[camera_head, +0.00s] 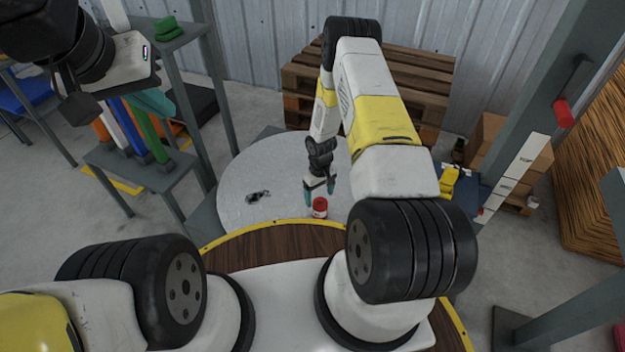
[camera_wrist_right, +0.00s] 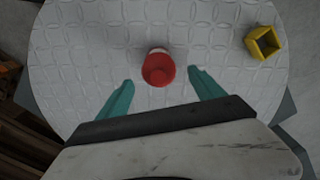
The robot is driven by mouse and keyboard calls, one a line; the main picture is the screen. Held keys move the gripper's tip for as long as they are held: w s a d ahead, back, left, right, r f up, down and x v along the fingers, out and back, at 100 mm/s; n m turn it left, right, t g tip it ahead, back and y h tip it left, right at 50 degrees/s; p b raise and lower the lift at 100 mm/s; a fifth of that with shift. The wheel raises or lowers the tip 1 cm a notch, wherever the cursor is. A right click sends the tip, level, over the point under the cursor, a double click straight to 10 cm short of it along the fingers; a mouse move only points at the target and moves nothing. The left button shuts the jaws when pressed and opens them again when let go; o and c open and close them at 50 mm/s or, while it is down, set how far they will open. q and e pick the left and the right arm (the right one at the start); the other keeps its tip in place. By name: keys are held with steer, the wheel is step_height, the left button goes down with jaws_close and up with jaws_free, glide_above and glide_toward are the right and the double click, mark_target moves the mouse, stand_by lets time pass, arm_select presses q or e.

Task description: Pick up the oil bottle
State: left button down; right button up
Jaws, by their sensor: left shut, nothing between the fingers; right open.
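The oil bottle shows as a small red-capped thing (camera_head: 319,207) with a pale label, upright on the round table near its front edge. In the right wrist view its red top (camera_wrist_right: 158,70) lies centred, slightly beyond the fingertips. My right gripper (camera_head: 320,187) points down just above and behind it, teal fingers apart, with nothing held. Its spread fingers also show in the right wrist view (camera_wrist_right: 162,88). My left gripper (camera_head: 153,103) is at the upper left, far from the bottle, its teal fingers shut and empty.
The round whitish table (camera_head: 235,180) also carries a dark small object (camera_head: 258,197). A yellow hollow block (camera_wrist_right: 263,43) lies on it in the right wrist view. A shelf (camera_head: 150,177) with coloured tubes stands left, wooden pallets (camera_head: 415,75) behind. The table around the bottle is clear.

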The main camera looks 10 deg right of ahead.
mark_target(320, 208)
step_height(320, 208, down, 8)
steer(key=shift+s+d+f, duration=0.15)
steer(key=shift+f, duration=0.05)
stand_by(0.3)
steer(key=c, duration=1.6)
steer(key=shift+o, duration=0.2)
steer(key=shift+r, duration=0.15)
